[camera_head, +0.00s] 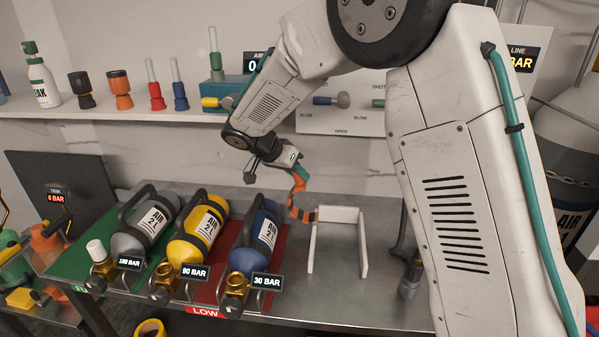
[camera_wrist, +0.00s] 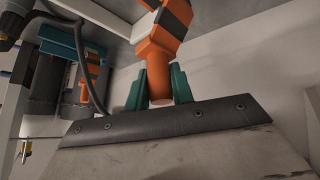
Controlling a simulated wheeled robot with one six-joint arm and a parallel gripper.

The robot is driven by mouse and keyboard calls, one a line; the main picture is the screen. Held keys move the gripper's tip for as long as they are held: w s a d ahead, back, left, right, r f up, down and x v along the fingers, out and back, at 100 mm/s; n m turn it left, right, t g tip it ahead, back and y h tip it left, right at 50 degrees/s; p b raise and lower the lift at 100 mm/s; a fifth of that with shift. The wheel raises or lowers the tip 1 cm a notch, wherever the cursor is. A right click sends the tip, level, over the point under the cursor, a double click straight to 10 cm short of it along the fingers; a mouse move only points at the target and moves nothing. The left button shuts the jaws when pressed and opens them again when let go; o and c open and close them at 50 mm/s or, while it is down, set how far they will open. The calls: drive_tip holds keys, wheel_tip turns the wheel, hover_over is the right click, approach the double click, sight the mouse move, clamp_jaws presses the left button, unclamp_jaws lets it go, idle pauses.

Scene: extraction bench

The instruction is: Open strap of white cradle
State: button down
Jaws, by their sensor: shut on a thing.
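The white cradle (camera_head: 338,214) stands empty on the steel bench, right of the blue cylinder. Its orange and black strap (camera_head: 293,211) curves up from the cradle's back left corner to my gripper (camera_head: 299,173), above and behind the cradle. In the wrist view, my teal gripper fingers (camera_wrist: 158,88) are closed on the orange end of the strap (camera_wrist: 157,62), with a black band further along it. The strap lies clear of the cradle's open middle. My arm may hide part of the area behind the cradle.
Grey (camera_head: 146,226), yellow (camera_head: 199,229) and blue (camera_head: 254,234) air cylinders lie left of the cradle on green and red mats. A shelf (camera_head: 130,117) with bottles and fittings runs above. A dark hose stand (camera_head: 409,280) is right of the cradle.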

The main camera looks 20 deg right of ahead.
drive_tip(key=shift+a, duration=0.1)
drive_tip(key=c, duration=1.2)
unclamp_jaws()
drive_tip(key=shift+f, duration=0.1)
drive_tip(key=v, duration=0.8)
